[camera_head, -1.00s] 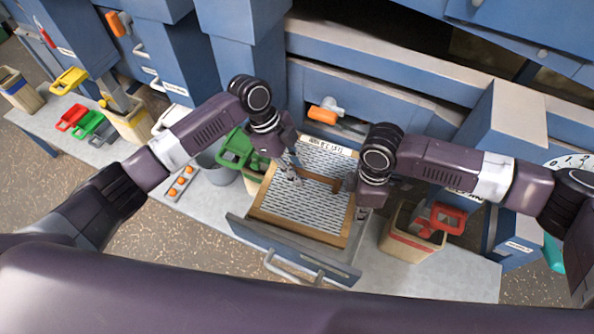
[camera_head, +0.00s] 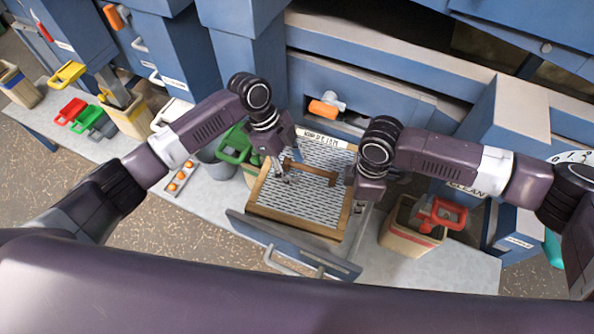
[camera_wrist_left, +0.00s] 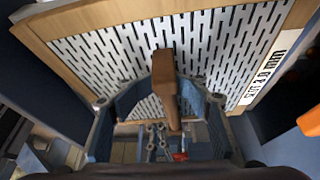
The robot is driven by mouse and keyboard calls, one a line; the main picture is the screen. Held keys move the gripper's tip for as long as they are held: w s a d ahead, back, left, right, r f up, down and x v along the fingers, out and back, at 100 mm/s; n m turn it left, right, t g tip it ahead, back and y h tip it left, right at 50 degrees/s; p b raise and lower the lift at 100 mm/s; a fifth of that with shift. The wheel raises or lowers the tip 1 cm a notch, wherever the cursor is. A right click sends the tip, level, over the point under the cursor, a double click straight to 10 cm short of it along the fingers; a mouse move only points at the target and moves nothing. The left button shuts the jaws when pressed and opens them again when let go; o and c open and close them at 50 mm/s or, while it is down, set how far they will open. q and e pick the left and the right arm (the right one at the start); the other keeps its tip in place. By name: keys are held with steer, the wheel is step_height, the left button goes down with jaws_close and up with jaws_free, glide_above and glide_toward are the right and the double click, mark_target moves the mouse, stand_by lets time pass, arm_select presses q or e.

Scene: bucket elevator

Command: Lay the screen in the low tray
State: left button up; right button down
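The screen (camera_head: 305,198) is a slotted grey metal plate in a wooden frame, with a brown bar handle (camera_head: 312,172) across its middle and a white label at its far edge. It is above an open blue drawer-like tray (camera_head: 300,250), which hides most of the tray's inside. My left gripper (camera_head: 284,174) is at the left end of the handle. In the left wrist view its fingers (camera_wrist_left: 165,88) close around the handle (camera_wrist_left: 164,70). My right gripper (camera_head: 352,182) is beside the screen's right part; its fingertips are mostly hidden by its wrist. Whether the screen touches the tray is unclear.
A beige bin with a red handle (camera_head: 414,225) stands right of the tray. A green-handled bin (camera_head: 236,145) and a strip with orange knobs (camera_head: 179,178) are left. An orange-handled valve (camera_head: 324,108) is behind the screen. Blue cabinets line the back.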

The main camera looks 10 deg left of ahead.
arm_select(q)
steer(key=v, duration=1.1)
steer(key=shift+r, duration=0.35)
arm_select(e)
steer(key=shift+d, duration=0.1)
